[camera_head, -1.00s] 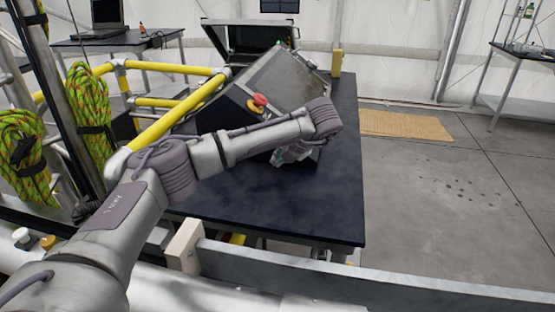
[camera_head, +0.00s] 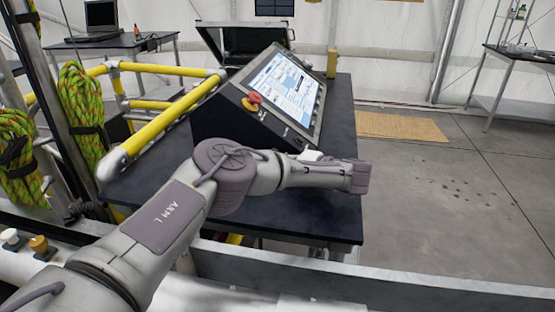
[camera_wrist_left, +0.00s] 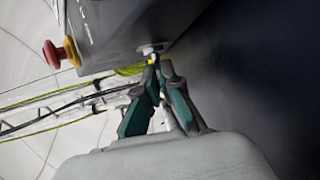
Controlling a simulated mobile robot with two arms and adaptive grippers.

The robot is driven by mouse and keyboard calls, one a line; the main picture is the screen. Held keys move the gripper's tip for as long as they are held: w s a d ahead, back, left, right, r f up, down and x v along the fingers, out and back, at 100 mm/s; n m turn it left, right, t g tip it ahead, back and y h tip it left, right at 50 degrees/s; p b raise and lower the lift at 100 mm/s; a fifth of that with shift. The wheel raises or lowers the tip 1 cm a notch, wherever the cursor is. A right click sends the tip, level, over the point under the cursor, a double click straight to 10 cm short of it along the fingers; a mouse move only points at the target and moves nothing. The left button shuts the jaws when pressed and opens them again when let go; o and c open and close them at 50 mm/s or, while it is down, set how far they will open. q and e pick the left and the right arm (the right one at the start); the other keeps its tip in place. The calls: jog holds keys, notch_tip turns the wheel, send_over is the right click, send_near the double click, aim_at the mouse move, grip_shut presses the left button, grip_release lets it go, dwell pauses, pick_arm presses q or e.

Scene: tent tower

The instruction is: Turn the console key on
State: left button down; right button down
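The console (camera_head: 225,118) stands on the dark table, its sloped screen (camera_head: 288,85) lit with blue and white panels. The console key sits by a pale round collar (camera_wrist_left: 150,48) on the console's front face in the left wrist view; the key itself is mostly hidden by the fingertips. My left gripper (camera_wrist_left: 160,64) has its tips close together right at that collar and appears shut on the key. In the head view my left arm hides the gripper and key. My right gripper is in neither view.
A red stop button (camera_head: 254,98) sticks out of the console near the key; it also shows in the left wrist view (camera_wrist_left: 52,54). Yellow rails (camera_head: 165,125) run left of the console. The dark table (camera_head: 330,215) is clear at front right.

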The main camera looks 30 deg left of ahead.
pick_arm(q)
jog(key=shift+y, duration=0.4)
jog(key=c, duration=1.3)
grip_release()
jog(key=shift+c, duration=0.2)
jog(key=shift+w+f, duration=0.1)
jog(key=d, duration=0.4)
jog(key=s+d+r, duration=0.1)
jog(key=d, duration=0.7)
jog(key=shift+s+r, duration=0.15)
jog(key=shift+s, duration=0.2)
